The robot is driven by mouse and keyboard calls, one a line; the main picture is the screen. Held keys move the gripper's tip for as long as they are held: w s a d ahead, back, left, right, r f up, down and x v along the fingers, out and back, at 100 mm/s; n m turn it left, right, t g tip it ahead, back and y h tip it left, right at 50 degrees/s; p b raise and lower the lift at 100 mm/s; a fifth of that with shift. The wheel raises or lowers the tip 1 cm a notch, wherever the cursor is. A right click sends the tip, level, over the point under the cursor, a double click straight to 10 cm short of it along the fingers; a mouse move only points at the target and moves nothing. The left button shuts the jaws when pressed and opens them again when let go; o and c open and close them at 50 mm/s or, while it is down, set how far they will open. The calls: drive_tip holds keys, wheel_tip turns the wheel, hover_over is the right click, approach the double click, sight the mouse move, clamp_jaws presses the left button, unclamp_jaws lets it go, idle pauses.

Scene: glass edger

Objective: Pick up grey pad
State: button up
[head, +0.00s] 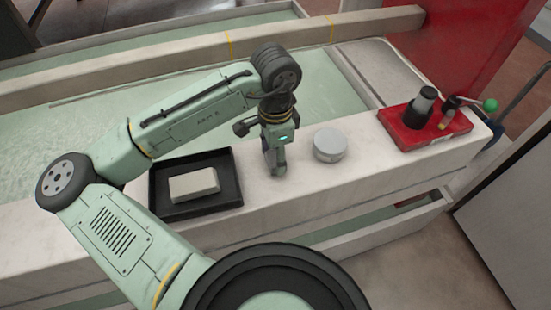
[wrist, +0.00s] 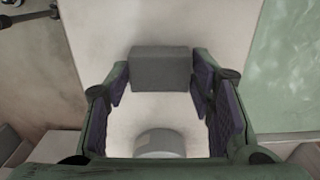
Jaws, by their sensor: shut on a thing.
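The grey pad (wrist: 160,68) is a plain grey block, seen in the wrist view between the fingertips of my gripper (wrist: 160,82). The purple-lined fingers are shut on its two sides. In the head view my gripper (head: 276,165) points down at the pale ledge, between the black tray and the round grey tin. There the pad is mostly hidden by the fingers. I cannot tell whether its underside touches the ledge.
A black tray (head: 233,192) holding a pale block (head: 194,184) lies left of my gripper. A round tin (head: 329,145) stands close on its right; it also shows in the wrist view (wrist: 160,143). A red base (head: 398,131) with black parts is farther right.

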drive_tip(key=shift+r, duration=0.5)
drive_tip(key=shift+s+d+r+b, duration=0.15)
drive_tip(key=shift+s+d+r, duration=0.1)
drive_tip(key=shift+r, duration=0.4)
drive_tip(key=shift+s+d+r+b, duration=0.15)
drive_tip(key=shift+d+r, duration=0.05)
drive_tip(key=shift+r, duration=0.4)
drive_tip(key=s+d+r, duration=0.1)
drive_tip(key=s+d, duration=0.8)
drive_tip(key=s, duration=0.2)
drive_tip(key=shift+d+r+b, duration=0.25)
drive_tip(key=shift+d+b, duration=0.1)
drive_tip(key=shift+s, duration=0.1)
drive_tip(key=o, duration=0.3)
drive_tip(key=c, duration=0.5)
drive_tip(key=shift+r, duration=0.1)
